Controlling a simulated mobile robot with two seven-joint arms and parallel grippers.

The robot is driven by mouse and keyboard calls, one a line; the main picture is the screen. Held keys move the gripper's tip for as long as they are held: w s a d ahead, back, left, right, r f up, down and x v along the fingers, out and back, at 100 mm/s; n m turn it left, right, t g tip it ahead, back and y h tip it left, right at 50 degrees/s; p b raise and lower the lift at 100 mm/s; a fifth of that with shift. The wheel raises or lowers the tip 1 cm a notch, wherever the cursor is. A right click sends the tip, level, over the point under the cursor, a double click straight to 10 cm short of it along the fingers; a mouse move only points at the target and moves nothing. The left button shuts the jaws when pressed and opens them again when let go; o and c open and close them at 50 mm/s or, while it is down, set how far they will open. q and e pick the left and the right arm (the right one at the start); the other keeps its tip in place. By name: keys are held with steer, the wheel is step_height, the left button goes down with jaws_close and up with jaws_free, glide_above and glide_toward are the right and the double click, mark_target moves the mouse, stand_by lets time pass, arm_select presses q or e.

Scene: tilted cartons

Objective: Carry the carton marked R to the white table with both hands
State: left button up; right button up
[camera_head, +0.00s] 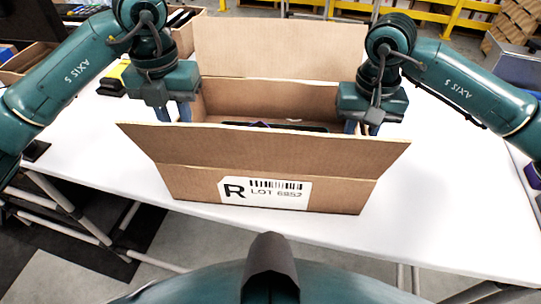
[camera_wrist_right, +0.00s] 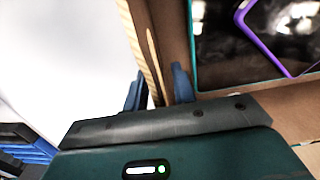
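The carton marked R (camera_head: 300,170) is a brown open-topped box standing on the white table (camera_head: 450,200). Its label, reading "R" with a barcode and "LOT 6852", faces me. Its front and back flaps are folded outward. My left gripper (camera_head: 177,111) points down at the carton's left side wall, fingers apart, with the wall seemingly between them. My right gripper (camera_head: 361,127) is over the right side wall. In the right wrist view its blue fingers (camera_wrist_right: 158,90) stand on either side of the wall with a gap. The fingertips are partly hidden.
Dark flat items, one purple-edged (camera_wrist_right: 290,40), lie in the carton. A yellow-and-black object (camera_head: 113,78) lies on the table at left. Other open cartons (camera_head: 30,62) stand behind at left. Yellow railing (camera_head: 430,15) runs along the back. The table right of the carton is clear.

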arm_select(q)
step_height(320, 180, up, 7)
steer(key=shift+r, duration=0.6)
arm_select(e)
steer(key=shift+r, duration=0.15)
step_height(320, 180, up, 12)
steer(key=shift+f, duration=0.15)
